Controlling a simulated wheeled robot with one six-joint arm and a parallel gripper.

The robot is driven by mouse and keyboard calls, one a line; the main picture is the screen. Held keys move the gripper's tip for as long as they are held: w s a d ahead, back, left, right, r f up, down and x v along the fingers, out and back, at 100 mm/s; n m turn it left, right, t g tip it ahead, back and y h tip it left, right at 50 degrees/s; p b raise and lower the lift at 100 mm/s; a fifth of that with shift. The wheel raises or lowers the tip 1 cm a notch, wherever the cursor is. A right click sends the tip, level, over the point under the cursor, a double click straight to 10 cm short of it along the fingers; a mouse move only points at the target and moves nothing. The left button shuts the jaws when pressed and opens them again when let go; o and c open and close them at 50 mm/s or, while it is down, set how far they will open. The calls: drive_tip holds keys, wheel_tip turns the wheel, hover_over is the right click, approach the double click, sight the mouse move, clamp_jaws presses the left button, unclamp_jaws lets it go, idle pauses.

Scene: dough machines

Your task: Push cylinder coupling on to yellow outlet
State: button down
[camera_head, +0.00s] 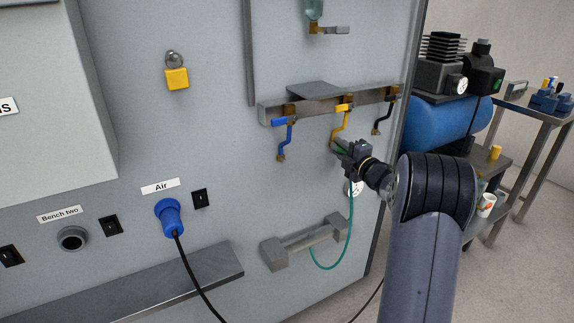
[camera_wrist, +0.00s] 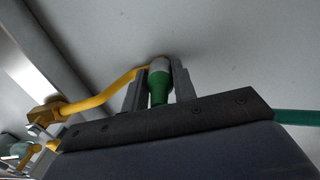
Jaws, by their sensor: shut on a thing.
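The yellow outlet (camera_head: 340,125) is a bent pipe hanging from a metal rail on the grey panel, between a blue outlet (camera_head: 283,138) and a dark one (camera_head: 382,115). My gripper (camera_head: 340,147) is at its lower end. In the wrist view, my gripper (camera_wrist: 158,92) is shut on the green coupling (camera_wrist: 158,88), which has a pale metal collar. The yellow outlet (camera_wrist: 100,100) curves in from the left and its end meets the collar's edge. I cannot tell whether the coupling is seated on it. A green hose (camera_head: 350,230) hangs below my gripper.
The metal rail (camera_head: 268,112) and a shelf plate sit above the outlets. A grey bracket (camera_head: 300,245) sticks out below, near the hose. A blue plug (camera_head: 170,215) with a black cable is at left.

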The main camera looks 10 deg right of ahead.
drive_tip(key=c, duration=1.1)
unclamp_jaws()
drive_tip(key=shift+o, duration=0.5)
drive_tip(key=shift+s, duration=0.15)
drive_tip(key=shift+b+v, duration=0.8)
drive_tip(key=shift+v, duration=1.2)
drive_tip(key=shift+d, duration=0.1)
drive_tip(key=shift+s, duration=0.15)
drive_tip(key=v, duration=1)
drive_tip(key=shift+s+p, duration=0.35)
